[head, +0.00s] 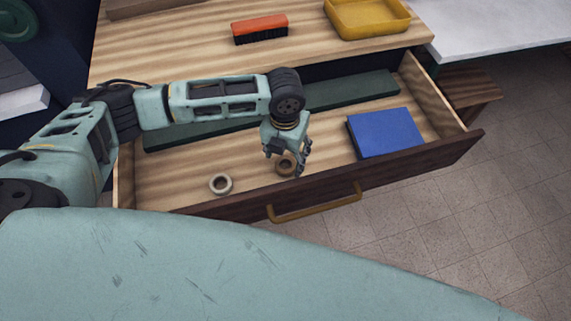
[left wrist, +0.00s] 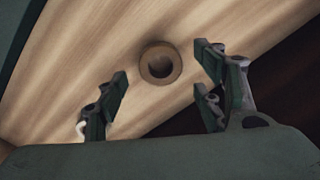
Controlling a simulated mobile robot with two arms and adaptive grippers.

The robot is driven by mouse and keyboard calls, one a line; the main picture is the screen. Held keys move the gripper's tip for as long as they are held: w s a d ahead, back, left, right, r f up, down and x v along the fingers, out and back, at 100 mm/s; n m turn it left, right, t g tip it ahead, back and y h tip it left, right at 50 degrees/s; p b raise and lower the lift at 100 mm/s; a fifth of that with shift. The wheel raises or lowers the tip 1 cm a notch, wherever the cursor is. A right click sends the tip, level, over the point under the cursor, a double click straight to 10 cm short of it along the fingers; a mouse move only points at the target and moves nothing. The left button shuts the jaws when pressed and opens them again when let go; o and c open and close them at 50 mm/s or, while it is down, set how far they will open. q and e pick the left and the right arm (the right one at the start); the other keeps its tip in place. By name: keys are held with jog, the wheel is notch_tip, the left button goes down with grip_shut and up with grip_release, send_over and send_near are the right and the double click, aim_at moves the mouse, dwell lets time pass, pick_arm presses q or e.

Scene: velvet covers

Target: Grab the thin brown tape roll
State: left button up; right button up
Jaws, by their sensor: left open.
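The brown tape roll (head: 285,167) lies flat in the open drawer, just below my left gripper (head: 288,158). In the head view the fingers partly cover it. The left wrist view shows the brown roll (left wrist: 160,65) on the wood drawer floor, ahead of the gap between the open fingers of my left gripper (left wrist: 165,90). The fingers look apart from it, and nothing is between them. A paler tape roll (head: 221,184) lies to the left in the same drawer. My right gripper is not in view.
The drawer (head: 440,157) is pulled out and has a bronze handle (head: 315,205). It also holds a blue box (head: 385,133) at right and a long dark green strip (head: 350,90) at the back. A red-orange brush (head: 260,27) and yellow tray (head: 367,15) are on the top above.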

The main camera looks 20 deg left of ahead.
aim_at(284, 164)
pick_arm(q)
notch_tip(284, 164, down, 3)
jog(key=shift+a+r, duration=0.15)
jog(key=shift+f, duration=0.35)
jog(key=c, duration=1.1)
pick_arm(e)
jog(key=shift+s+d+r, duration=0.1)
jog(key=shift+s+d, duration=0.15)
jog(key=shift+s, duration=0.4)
pick_arm(q)
jog(key=shift+o, duration=0.2)
